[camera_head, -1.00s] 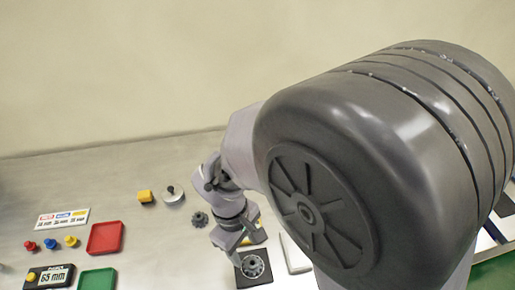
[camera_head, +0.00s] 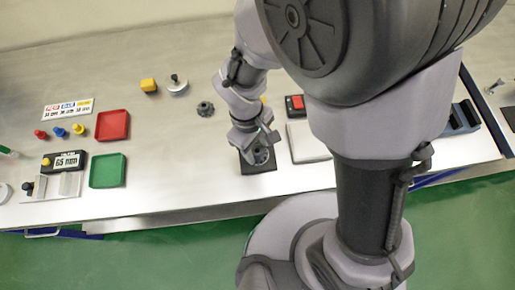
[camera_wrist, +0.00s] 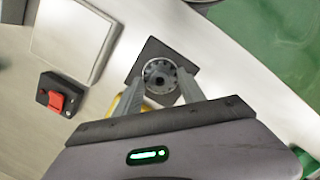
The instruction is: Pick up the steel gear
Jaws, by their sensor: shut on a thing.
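The steel gear (camera_wrist: 160,75) is a round toothed ring with a dark centre hole. It lies over a black square pad (camera_wrist: 152,50) near the table's front edge; whether it touches the pad cannot be told. My gripper (camera_wrist: 159,84) has one finger on each side of the gear and is shut on it. In the head view my gripper (camera_head: 259,145) comes down from above and hides part of the gear (camera_head: 262,156); the black pad (camera_head: 262,167) shows around it.
A darker small gear (camera_head: 205,109) stands behind left. A white plate (camera_head: 306,143) and a red-buttoned box (camera_head: 295,103) are right of the pad. Red (camera_head: 113,125) and green (camera_head: 107,171) trays lie left. The table between the green tray and the pad is clear.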

